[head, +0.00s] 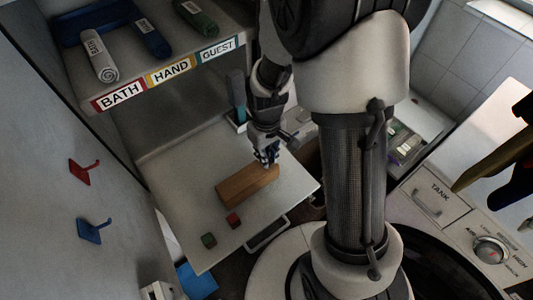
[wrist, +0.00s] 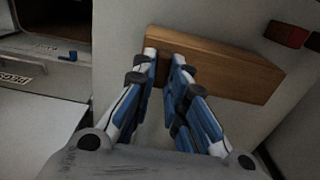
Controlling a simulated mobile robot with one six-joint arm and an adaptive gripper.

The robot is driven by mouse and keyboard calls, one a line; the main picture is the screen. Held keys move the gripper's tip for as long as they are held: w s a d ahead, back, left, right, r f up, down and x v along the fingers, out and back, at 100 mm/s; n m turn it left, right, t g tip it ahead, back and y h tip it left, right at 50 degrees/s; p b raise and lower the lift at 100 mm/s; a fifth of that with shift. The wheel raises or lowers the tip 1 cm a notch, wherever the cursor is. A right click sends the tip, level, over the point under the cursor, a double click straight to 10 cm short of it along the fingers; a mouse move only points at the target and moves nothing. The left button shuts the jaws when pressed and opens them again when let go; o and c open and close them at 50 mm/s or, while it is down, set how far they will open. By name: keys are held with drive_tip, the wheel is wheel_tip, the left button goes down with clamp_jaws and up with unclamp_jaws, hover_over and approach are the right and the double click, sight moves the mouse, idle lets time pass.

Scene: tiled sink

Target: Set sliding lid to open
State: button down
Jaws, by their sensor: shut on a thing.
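A long wooden box (head: 246,187) lies on the pale table top. Its smooth wooden top, the sliding lid (wrist: 222,63), also shows in the wrist view. I see no clear gap or open inside, and the seam between lid and box is too fine to tell. My gripper (head: 267,158) is at the box's far right end in the head view. In the wrist view my gripper (wrist: 165,57) has its two blue-and-white fingers at the left end of the lid, close together and shut on it. The exact part between the fingertips is hidden.
A red block (head: 233,220) and a green block (head: 209,240) lie near the box. A labelled shelf (head: 165,73) with rolled towels overhangs the back left. A washer (head: 490,250) stands at right. The table's left part is clear.

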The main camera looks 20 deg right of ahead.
sight(233, 183)
drive_tip(key=s+a, duration=0.1)
drive_tip(key=a, duration=0.2)
drive_tip(key=s+a, duration=0.1)
drive_tip(key=a, duration=0.3)
drive_tip(key=s+a, duration=0.1)
drive_tip(key=a, duration=0.3)
drive_tip(key=shift+s, duration=0.3)
drive_tip(key=c, duration=1.6)
unclamp_jaws()
drive_tip(key=shift+r, duration=0.1)
wheel_tip(233, 183, up, 12)
